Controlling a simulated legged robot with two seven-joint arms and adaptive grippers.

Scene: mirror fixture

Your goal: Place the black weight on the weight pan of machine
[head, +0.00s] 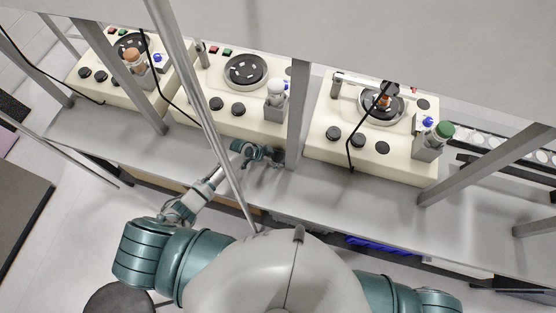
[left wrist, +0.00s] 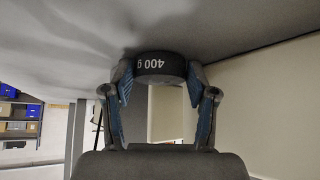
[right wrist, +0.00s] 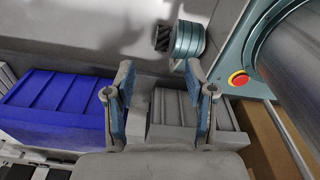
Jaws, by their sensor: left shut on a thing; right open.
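The black weight (left wrist: 160,66), a short disc marked "400 g", sits between the fingertips of my left gripper (left wrist: 160,82) in the left wrist view. The gripper is shut on it. In the head view my left gripper (head: 268,156) is low over the grey bench, just in front of the middle machine (head: 232,118); the weight cannot be made out there. The middle machine is cream with a black round plate (head: 246,70), knobs and a grey post with a white top (head: 276,90). I cannot tell which part is the weight pan. My right gripper (right wrist: 160,82) is open and empty.
Similar machines stand at left (head: 115,72) and right (head: 372,140). Slanted grey frame posts (head: 300,112) and black cables cross in front of them. The bench (head: 330,200) is clear along its front. Blue (right wrist: 55,105) and grey bins show in the right wrist view.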

